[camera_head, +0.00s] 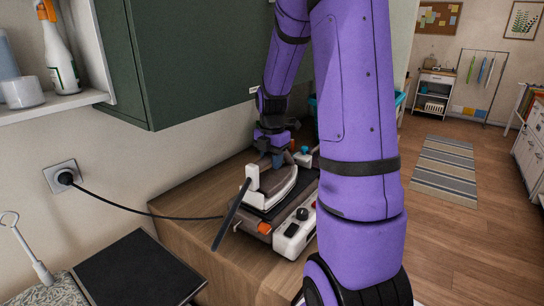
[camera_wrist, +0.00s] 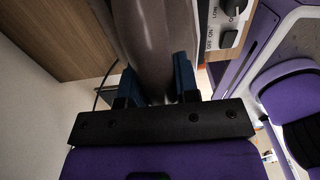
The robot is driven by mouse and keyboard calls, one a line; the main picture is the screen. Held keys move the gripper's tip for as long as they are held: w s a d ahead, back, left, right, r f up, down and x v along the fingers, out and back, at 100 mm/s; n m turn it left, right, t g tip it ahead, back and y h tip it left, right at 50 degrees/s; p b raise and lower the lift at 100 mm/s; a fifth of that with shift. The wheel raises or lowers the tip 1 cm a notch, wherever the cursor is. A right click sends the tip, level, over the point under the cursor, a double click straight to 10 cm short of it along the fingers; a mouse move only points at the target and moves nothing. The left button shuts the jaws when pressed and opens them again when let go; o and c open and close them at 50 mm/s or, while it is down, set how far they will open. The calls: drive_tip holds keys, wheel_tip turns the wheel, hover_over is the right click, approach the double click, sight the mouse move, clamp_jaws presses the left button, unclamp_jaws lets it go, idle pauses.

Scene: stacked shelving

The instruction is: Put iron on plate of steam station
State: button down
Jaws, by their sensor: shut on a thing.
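The iron (camera_head: 283,188), white and brown-grey, is at the plate of the steam station (camera_head: 294,231), on the wooden counter. In the head view I cannot tell whether its sole touches the plate or hangs just above it. My gripper (camera_head: 277,160) comes down on the iron from behind. In the wrist view the blue fingers of my gripper (camera_wrist: 157,82) stand on both sides of the iron's grey-brown handle (camera_wrist: 158,35) and are shut on it. The station's white control panel with a dark knob (camera_wrist: 229,12) shows at the upper right there.
A black cable (camera_head: 135,206) runs from the wall socket (camera_head: 64,177) to the station. The green cabinet (camera_head: 195,60) hangs above the counter (camera_head: 185,212). A black board (camera_head: 138,270) lies at the lower left. My arm hides the counter's right side.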

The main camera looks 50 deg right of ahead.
drive_tip(key=c, duration=0.8)
unclamp_jaws()
drive_tip(key=shift+f, duration=0.1)
drive_tip(key=shift+c, duration=0.2)
wheel_tip(320, 180, up, 12)
drive_tip(key=shift+f, duration=0.2)
drive_tip(key=s+a+r+m+t, duration=0.1)
drive_tip(key=s+a+r+m, duration=0.25)
drive_tip(key=a, duration=0.35)
drive_tip(key=s+a+r+m+t, duration=0.1)
drive_tip(key=s+a+r+m, duration=0.2)
drive_tip(key=a+m, duration=0.25)
drive_tip(key=s+a+m+t, duration=0.3)
drive_tip(key=s+a+m, duration=0.7)
drive_tip(key=s, duration=0.1)
drive_tip(key=shift+s+a+r+m, duration=0.2)
drive_tip(key=shift+s+m, duration=0.1)
drive_tip(key=shift+s, duration=0.1)
